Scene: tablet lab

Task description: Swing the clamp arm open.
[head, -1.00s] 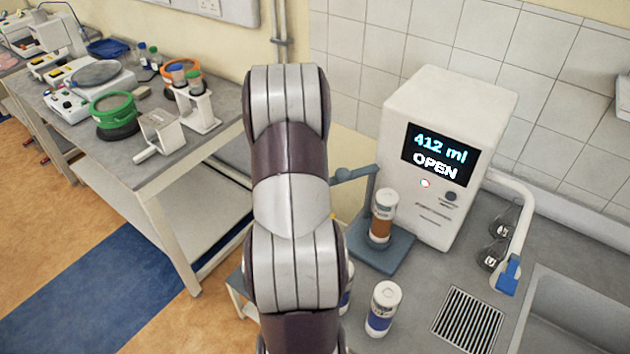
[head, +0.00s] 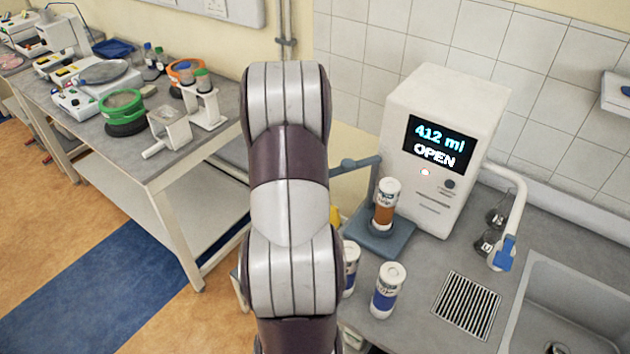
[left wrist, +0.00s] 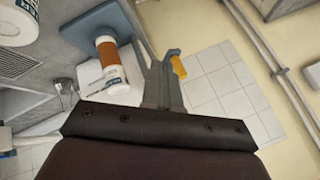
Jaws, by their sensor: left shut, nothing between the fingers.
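The blue-grey clamp arm (head: 362,161) reaches left from the top of a thin post beside the white dispenser (head: 440,150), pointing away from the amber bottle (head: 385,205). The bottle stands upright on the blue-grey base (head: 402,236), with nothing over its cap. The dispenser's display reads "412 ml OPEN". A yellow piece (left wrist: 178,67) hangs at a blue-grey end in the left wrist view, just beside my left gripper (left wrist: 163,78). That gripper is shut and empty; I cannot tell whether it touches the piece. My left arm hides the gripper in the head view. My right gripper is out of view.
White bottles with blue labels (head: 388,290) stand in front of the base, one partly behind my arm. A drain grate (head: 466,305), a tap (head: 515,215) and a sink (head: 570,300) lie to the right. A cluttered bench (head: 110,165) stands left, across open floor.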

